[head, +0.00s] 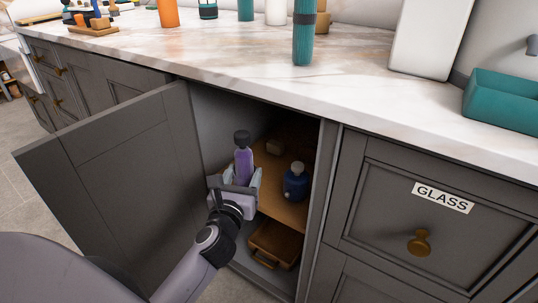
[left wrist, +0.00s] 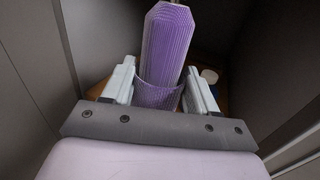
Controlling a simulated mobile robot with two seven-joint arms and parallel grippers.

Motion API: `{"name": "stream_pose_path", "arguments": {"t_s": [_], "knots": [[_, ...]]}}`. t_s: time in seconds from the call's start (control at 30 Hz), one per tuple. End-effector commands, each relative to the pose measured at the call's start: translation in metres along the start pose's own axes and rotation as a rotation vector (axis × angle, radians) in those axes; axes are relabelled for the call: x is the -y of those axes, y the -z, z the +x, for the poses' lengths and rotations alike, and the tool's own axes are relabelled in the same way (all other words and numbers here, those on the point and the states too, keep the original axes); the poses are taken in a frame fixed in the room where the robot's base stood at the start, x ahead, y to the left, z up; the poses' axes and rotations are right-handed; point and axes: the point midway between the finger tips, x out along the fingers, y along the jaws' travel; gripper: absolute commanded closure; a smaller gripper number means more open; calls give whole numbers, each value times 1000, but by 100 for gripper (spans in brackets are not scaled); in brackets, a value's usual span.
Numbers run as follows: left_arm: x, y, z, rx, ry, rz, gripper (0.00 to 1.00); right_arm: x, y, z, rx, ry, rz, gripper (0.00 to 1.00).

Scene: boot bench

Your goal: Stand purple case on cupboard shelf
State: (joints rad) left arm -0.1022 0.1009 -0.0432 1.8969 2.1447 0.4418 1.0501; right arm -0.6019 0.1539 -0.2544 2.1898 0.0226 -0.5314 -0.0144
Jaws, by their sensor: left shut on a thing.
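The purple case (head: 243,166) is an upright, bottle-like piece with a dark top, inside the open cupboard in the head view. It also fills the middle of the left wrist view (left wrist: 165,55). My left gripper (head: 238,184) is shut on it, with a finger on each side. The cupboard shelf (head: 284,209) is a wooden board. The case is over the shelf's left part; its base is hidden by my gripper, so I cannot tell whether it touches the shelf. My right gripper is not in view.
A wooden box (head: 273,245) is below. The open cupboard door (head: 120,185) is close on the left. The marble counter (head: 220,55) runs above.

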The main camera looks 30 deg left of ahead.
Motion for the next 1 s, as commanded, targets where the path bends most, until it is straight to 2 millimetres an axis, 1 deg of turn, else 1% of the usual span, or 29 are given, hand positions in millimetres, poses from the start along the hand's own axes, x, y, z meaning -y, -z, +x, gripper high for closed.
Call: {"name": "stream_pose_path", "arguments": {"t_s": [0.03, 0.1, 0.5, 0.63, 0.87, 0.93, 0.97, 1.0], "knots": [[0, -1, 13, 6, 1, 0, 87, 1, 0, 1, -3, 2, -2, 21], [0, -1, 27, 5, -1, 1, 87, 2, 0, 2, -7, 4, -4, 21], [0, 1, 108, 4, 0, 1, 87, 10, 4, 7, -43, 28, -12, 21], [0, 1, 124, 3, 0, 0, 87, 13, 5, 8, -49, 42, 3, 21], [0, 0, 135, 2, 1, 0, 87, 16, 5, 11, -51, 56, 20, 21], [0, 0, 142, 3, 0, 0, 87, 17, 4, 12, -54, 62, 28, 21], [0, 7, 141, 0, 1, 0, 87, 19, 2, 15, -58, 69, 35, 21], [0, 13, 141, 0, 1, 1, 87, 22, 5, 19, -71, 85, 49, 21]]}}
